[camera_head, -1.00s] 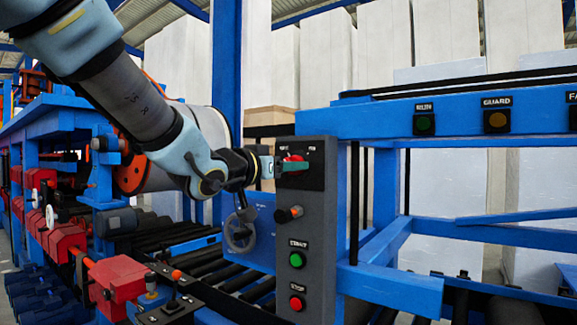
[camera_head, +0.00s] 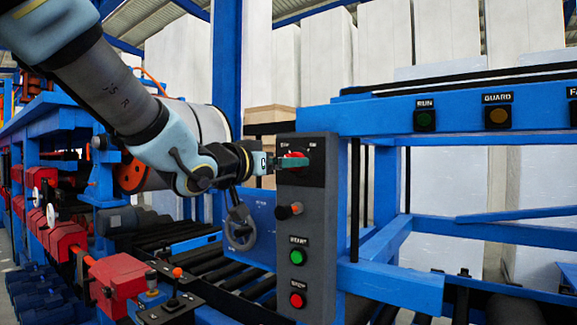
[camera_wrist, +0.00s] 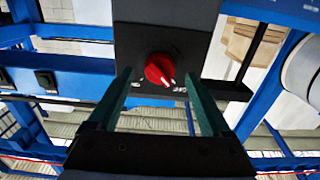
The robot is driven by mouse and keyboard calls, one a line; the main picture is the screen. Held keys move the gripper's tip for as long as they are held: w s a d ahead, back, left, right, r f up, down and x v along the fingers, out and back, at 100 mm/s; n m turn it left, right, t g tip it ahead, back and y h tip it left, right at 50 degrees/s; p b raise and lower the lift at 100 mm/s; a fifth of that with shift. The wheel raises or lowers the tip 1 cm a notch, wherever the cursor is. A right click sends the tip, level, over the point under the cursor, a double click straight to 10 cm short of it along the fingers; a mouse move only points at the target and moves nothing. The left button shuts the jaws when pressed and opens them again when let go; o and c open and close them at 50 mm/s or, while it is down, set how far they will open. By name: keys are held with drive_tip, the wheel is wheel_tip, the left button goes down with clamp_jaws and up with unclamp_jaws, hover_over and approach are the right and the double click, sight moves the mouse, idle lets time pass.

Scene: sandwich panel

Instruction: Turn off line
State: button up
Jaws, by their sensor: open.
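A dark grey control panel (camera_head: 313,235) stands upright at the middle of the head view. Its red rotary knob (camera_head: 293,160) is at the top on a black plate; the knob also shows in the wrist view (camera_wrist: 160,69), with a white pointer mark. Below are a black and orange selector (camera_head: 289,211), a green start button (camera_head: 297,257) and a red stop button (camera_head: 297,300). My gripper (camera_head: 300,162) is at the knob. In the wrist view, its two green fingers (camera_wrist: 160,90) are open, one on each side of the knob. I see no contact with the knob there.
A blue beam (camera_head: 460,120) with run and guard lamps extends right of the panel. Rollers (camera_head: 215,265) and a handwheel (camera_head: 240,228) lie left of it. A red motor housing (camera_head: 118,275) and a small joystick box (camera_head: 172,305) are at lower left.

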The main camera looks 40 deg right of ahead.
drive_tip(key=b+v, duration=0.1)
drive_tip(key=v, duration=0.7)
drive_tip(key=shift+a, duration=0.4)
drive_tip(key=w+a+f+n+t+y, duration=0.2)
drive_tip(key=w+a+f+n+y, duration=0.3)
drive_tip(key=w+a+f, duration=0.45)
drive_tip(key=w+a+f+n+t+y, duration=0.2)
drive_tip(key=w+a+f+n+y, duration=0.2)
drive_tip(key=w+a+f+y, duration=0.5)
drive_tip(key=s+a+f+n+g+y, duration=0.1)
drive_tip(key=s+a+f+n+g, duration=0.1)
drive_tip(key=s+a+f, duration=0.4)
drive_tip(key=s+a+f+n+g+y, duration=0.2)
drive_tip(key=s+a+f+g, duration=0.3)
drive_tip(key=a+f, duration=0.6)
drive_tip(key=shift+s+a+f+n, duration=0.35)
drive_tip(key=shift+s+a, duration=0.1)
drive_tip(key=shift+a, duration=0.75)
